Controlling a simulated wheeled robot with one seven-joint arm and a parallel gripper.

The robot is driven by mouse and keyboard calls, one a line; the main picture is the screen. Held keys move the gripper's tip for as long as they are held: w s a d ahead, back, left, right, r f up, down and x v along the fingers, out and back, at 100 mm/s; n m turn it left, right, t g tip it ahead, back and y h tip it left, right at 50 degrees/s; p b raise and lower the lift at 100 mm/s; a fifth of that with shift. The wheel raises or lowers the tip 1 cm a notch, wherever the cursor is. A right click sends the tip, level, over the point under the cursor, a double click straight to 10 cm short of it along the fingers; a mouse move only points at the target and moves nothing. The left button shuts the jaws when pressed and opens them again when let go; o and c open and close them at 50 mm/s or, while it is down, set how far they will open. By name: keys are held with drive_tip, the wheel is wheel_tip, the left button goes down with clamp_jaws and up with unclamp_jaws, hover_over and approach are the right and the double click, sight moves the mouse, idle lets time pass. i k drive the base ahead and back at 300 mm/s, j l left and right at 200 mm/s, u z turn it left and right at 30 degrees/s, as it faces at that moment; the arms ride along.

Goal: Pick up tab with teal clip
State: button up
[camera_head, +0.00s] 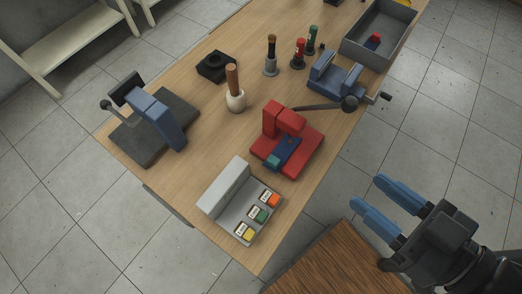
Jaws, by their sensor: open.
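A dark blue tab (287,151) with a teal clip (273,161) at its near end lies on the base of a red fixture (301,160) in the middle of the table. The red fixture's raised arm stands just behind the tab. My gripper (368,190) is at the lower right, with its two blue fingers apart and nothing between them. It is to the right of the red fixture, apart from it and beyond the table's right edge in the picture.
A grey holder (222,190) with orange, green and yellow pieces stands in front of the red fixture. A blue vise (335,77) with a long handle is behind it. A blue press (158,118), white pot (236,102) and grey tray (362,52) stand farther off. A second wooden surface (335,262) is at the bottom.

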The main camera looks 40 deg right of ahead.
sight(282, 152)
drive_tip(key=k+l+u, duration=0.5)
drive_tip(key=u, duration=0.2)
drive_tip(key=k+l+u, duration=0.2)
drive_tip(key=u, duration=0.15)
drive_tip(key=k+j, duration=0.05)
drive_tip(key=k, duration=0.05)
